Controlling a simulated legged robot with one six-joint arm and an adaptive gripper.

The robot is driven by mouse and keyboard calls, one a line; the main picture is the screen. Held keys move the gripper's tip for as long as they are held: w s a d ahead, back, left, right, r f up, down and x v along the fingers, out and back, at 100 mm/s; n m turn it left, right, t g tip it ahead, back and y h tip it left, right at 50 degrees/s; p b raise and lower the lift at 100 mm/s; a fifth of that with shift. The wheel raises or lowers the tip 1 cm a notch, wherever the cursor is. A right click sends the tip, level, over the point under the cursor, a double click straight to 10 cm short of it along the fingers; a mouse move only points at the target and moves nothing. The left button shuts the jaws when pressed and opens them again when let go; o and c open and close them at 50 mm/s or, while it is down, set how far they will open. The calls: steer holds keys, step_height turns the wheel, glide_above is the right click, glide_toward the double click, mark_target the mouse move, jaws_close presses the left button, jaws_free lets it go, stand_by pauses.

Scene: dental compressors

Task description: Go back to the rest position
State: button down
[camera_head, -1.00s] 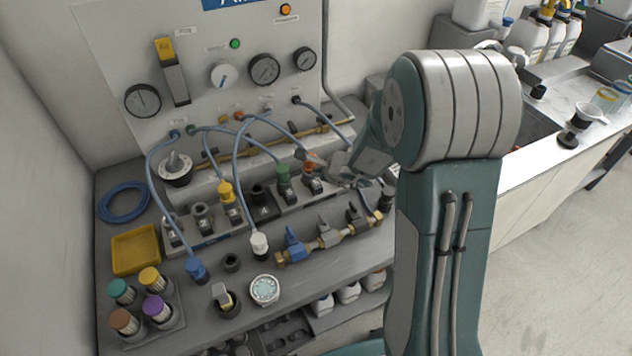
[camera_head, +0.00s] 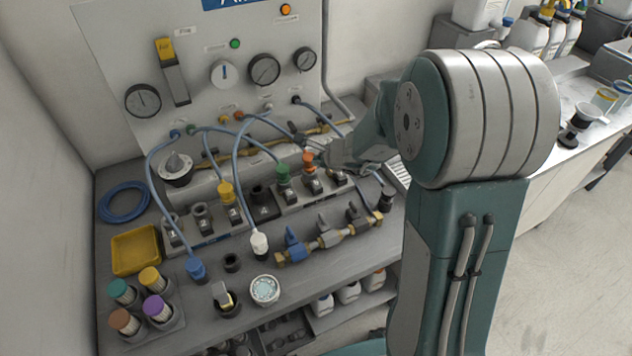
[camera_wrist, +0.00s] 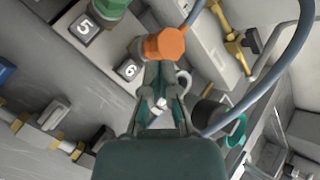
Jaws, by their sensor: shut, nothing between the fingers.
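The arm's big joint housing fills the right of the head view, and the forearm reaches left over the bench. My gripper (camera_wrist: 162,70) is shut and empty in the wrist view. Its fingertips are close to the orange connector (camera_wrist: 165,45), near the label 6; whether they touch it is unclear. In the head view the orange connector (camera_head: 308,158) stands upright on the valve block, beside the green connector (camera_head: 283,172). My gripper's fingers are small and hard to make out there, just above and behind the orange connector.
Blue hoses (camera_head: 237,160) arch between the gauge panel (camera_head: 200,40) and the bench. A brass valve manifold (camera_head: 328,238) lies in front of the block. A yellow tray (camera_head: 136,250) and several coloured-cap cartridges (camera_head: 138,306) are at the left. Open floor (camera_head: 570,260) lies at the right.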

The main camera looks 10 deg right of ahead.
stand_by(0.4)
steer(key=s+a+r+n+g+y, duration=0.1)
steer(key=s+a+r+n, duration=0.2)
steer(key=s+r+n, duration=0.4)
steer(key=s+a+r+n+g+y, duration=0.1)
steer(key=s+a+r+n, duration=0.3)
steer(key=s+r+n, duration=0.2)
steer(key=s+d+r+n+h, duration=0.1)
steer(key=s+d+n+h, duration=0.1)
steer(key=s, duration=0.6)
steer(key=s+d+r+n+h, duration=0.2)
steer(key=s+d+n+h, duration=0.1)
steer(key=s+n, duration=0.4)
steer(key=shift+s+d+g+h, duration=0.3)
steer(key=shift+s+d+g, duration=0.1)
steer(key=shift+d, duration=0.4)
